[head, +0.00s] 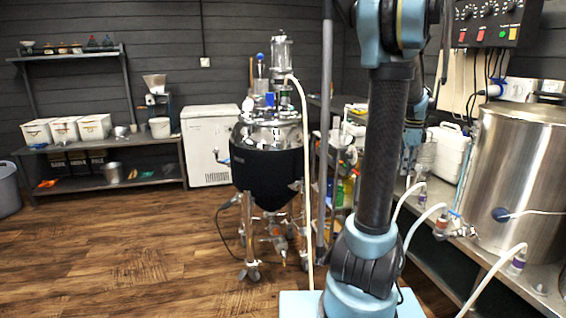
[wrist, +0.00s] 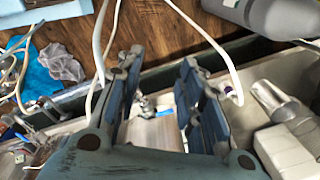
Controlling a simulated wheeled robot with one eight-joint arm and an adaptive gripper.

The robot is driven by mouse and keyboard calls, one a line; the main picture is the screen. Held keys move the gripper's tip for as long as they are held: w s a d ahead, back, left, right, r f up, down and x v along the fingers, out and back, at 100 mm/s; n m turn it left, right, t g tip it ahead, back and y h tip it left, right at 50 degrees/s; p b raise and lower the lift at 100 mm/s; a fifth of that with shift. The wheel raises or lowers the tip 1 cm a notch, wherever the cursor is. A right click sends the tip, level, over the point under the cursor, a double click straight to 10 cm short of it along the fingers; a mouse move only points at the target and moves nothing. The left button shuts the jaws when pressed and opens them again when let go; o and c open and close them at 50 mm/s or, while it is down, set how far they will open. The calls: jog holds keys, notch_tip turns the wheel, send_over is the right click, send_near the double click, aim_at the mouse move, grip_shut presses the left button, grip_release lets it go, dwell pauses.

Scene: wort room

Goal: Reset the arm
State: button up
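My gripper (wrist: 158,75) shows in the wrist view with its two blue fingers apart and nothing visible between them. Below the gap lie a bench edge and a pale surface with small fittings. My arm (head: 385,150) stands upright right of centre in the head view, with a dark tube between blue joints. More blue parts of it show behind, beside the bench; the gripper itself cannot be made out there.
A steel kettle (head: 515,160) stands on the right bench, with white hoses (head: 420,222) close to my arm. A black conical fermenter (head: 268,155) stands left of it. A white chest (head: 207,143) and shelves are farther back. Wooden floor (head: 130,240) at left is clear.

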jog(key=s+a+f+n, duration=0.1)
jog(key=s+a+n, duration=0.45)
jog(key=a, duration=0.35)
jog(key=s+a+f+n, duration=0.1)
jog(key=s+a+n, duration=0.45)
jog(key=a, duration=0.35)
jog(key=s+a+f+n+t, duration=0.1)
jog(key=s+a+f+n, duration=0.8)
jog(key=s, duration=0.4)
jog(key=shift+s+a+f+n+t, duration=0.2)
jog(key=shift+f+n+t, duration=0.1)
jog(key=shift+n, duration=0.6)
jog(key=shift+w+f, duration=0.2)
jog(key=shift+w, duration=0.3)
jog(key=shift+d, duration=0.15)
jog(key=shift+c, duration=0.2)
